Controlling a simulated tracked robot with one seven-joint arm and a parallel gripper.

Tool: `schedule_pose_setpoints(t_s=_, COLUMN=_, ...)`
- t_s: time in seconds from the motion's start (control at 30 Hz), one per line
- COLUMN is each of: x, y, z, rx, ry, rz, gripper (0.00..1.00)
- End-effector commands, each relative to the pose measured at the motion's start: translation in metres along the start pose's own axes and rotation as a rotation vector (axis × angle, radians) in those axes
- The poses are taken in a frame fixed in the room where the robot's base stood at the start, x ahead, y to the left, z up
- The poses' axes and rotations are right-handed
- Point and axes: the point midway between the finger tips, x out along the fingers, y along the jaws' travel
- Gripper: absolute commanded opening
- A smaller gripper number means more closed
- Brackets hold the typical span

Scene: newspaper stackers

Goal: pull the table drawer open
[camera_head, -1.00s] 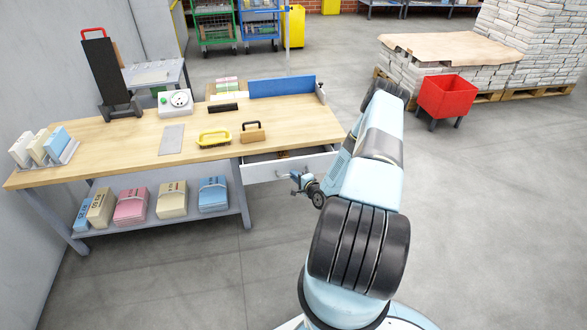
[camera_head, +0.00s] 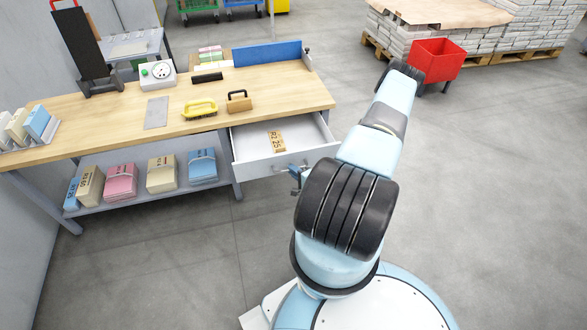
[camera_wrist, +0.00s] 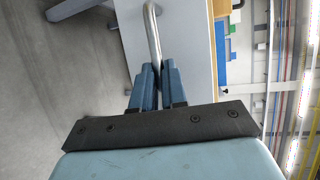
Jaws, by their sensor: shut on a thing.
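The table drawer (camera_head: 262,163) stands well out from under the right end of the wooden worktable (camera_head: 130,118). Its white front carries a metal bar handle (camera_head: 280,168). A tan block marked "R2 25" (camera_head: 277,142) lies inside the drawer. My gripper (camera_head: 296,180) is at the handle in the head view, mostly hidden behind my own arm. In the wrist view my gripper (camera_wrist: 157,80) has its two blue fingers shut on the curved metal handle (camera_wrist: 152,35), in front of the white drawer front (camera_wrist: 180,70).
On the tabletop are a yellow tray (camera_head: 200,108), a brown-handled block (camera_head: 239,101) and a grey plate (camera_head: 156,112). Paper bundles (camera_head: 161,174) sit on the lower shelf. A red bin (camera_head: 435,63) stands at the back right.

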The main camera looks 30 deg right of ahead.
Motion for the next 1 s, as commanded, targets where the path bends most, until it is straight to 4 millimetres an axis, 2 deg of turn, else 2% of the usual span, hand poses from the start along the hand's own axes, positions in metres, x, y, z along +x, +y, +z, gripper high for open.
schedule_pose_setpoints(t_s=0.27, x=-0.001, y=0.004, z=0.002, rx=0.002, ry=-0.004, rz=0.011, gripper=0.00)
schedule_pose_setpoints(t_s=0.3, x=-0.001, y=0.004, z=0.002, rx=0.002, ry=-0.004, rz=0.011, gripper=0.15)
schedule_pose_setpoints(t_s=0.53, x=-0.001, y=0.002, z=0.001, rx=0.002, ry=-0.002, rz=0.006, gripper=0.37)
schedule_pose_setpoints(t_s=0.83, x=-0.003, y=0.001, z=0.000, rx=0.001, ry=0.000, rz=0.003, gripper=0.37)
schedule_pose_setpoints(t_s=1.0, x=-0.021, y=0.002, z=0.000, rx=0.002, ry=0.000, rz=0.005, gripper=0.37)
